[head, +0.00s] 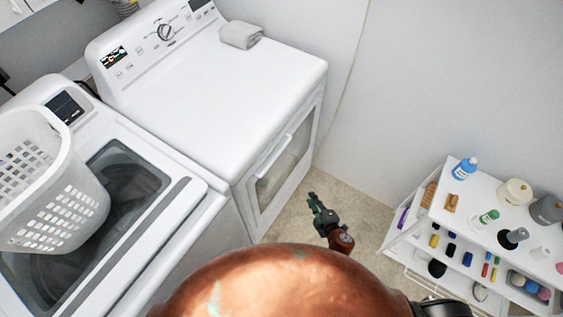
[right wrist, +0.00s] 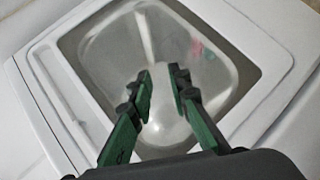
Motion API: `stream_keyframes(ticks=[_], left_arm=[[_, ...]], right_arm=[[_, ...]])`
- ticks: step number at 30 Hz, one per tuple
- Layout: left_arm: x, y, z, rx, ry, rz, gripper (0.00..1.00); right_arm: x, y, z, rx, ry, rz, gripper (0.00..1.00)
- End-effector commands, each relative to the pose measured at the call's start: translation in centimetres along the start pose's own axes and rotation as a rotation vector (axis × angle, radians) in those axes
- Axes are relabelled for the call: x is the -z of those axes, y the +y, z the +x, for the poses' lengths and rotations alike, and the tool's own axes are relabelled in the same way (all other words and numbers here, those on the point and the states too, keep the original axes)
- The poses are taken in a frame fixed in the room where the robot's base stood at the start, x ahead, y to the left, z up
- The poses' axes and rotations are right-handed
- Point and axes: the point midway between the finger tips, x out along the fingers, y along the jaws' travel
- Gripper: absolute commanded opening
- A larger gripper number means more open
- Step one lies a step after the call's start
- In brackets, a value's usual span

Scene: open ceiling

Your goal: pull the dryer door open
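The white dryer (head: 235,85) stands at the back middle of the head view. Its front door (head: 285,165) has a glass window and a white bar handle (head: 273,156) near the upper edge. The door looks shut. My right gripper (head: 314,203) is in front of the door, apart from it. In the right wrist view the gripper (right wrist: 162,82) has its two green-lined fingers apart with nothing between them, facing the door window (right wrist: 150,50). The handle (right wrist: 64,98) lies to the left of the fingers there. My left gripper is not in view.
A white washer (head: 150,225) with a dark glass lid stands left of the dryer, with a white laundry basket (head: 85,207) on it. A folded grey towel (head: 241,35) lies on the dryer. A white shelf cart (head: 484,200) with bottles stands at right. Beige floor shows between.

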Motion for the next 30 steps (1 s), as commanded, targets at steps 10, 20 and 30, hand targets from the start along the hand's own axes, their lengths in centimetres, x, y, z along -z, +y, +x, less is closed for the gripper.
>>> stream_keyframes(ticks=[10,20,30], left_arm=[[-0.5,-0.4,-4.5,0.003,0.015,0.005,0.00],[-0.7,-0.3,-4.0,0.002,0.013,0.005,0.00],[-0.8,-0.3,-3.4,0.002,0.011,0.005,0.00]], right_arm=[[15.8,15.1,-4.2,-0.225,0.262,-0.454,0.17],[17.8,15.9,-0.7,-0.236,0.275,-0.479,0.17],[18.8,16.5,2.7,-0.234,0.273,-0.478,0.17]])
